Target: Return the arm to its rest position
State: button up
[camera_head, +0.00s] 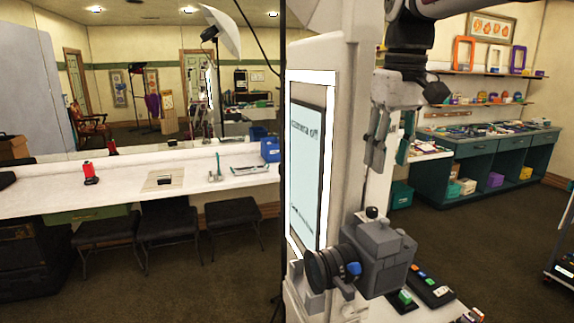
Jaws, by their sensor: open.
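My gripper (377,138) hangs down at the upper middle right, beside the pale booth housing (338,55). Its grey fingers point downward and look empty. The arm comes in from the top right edge above it. A grey camera prop (378,258) with a dark lens stands below the gripper, clearly apart from it. The booth's screen (309,165), with a bright white frame, is left of the gripper and turned away at an angle.
A long white counter (120,190) with a red item (90,173) runs along the left under a mirror. Black stools (168,225) stand below it. A green cabinet (480,155) and shelves line the right wall. A cart (562,240) stands at the right edge. Open floor (480,255) lies between.

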jog(key=s+f+m+t, duration=0.1)
jog(key=s+f+t, duration=0.1)
jog(key=s+f, duration=0.4)
jog(key=s+f+m+t+b, duration=0.1)
jog(key=s+f, duration=0.6)
jog(key=s, duration=0.8)
jog(key=shift+a+m+t, duration=0.15)
jog(key=shift+m+t, duration=0.55)
jog(key=shift+t, duration=0.1)
jog(key=shift+s, duration=0.1)
jog(key=shift+c, duration=0.3)
